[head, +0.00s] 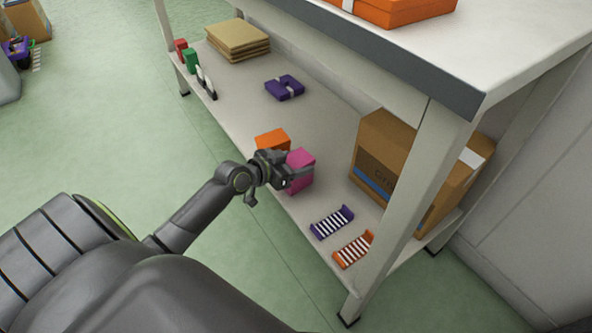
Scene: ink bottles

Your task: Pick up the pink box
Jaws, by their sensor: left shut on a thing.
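The pink box (302,160) stands upright on the lower shelf of a white table, near its front edge. My left gripper (293,178) reaches in from the left and is shut on the pink box. The gripper covers part of the box's left and front sides. I cannot tell whether the box is touching the shelf or raised a little. My right gripper is not in view.
An orange box (273,139) sits close behind my left gripper. Purple (332,222) and orange (353,249) striped items lie to the right. A large cardboard box (385,150) and a table leg (412,205) stand farther right. A purple box (285,87) lies farther back.

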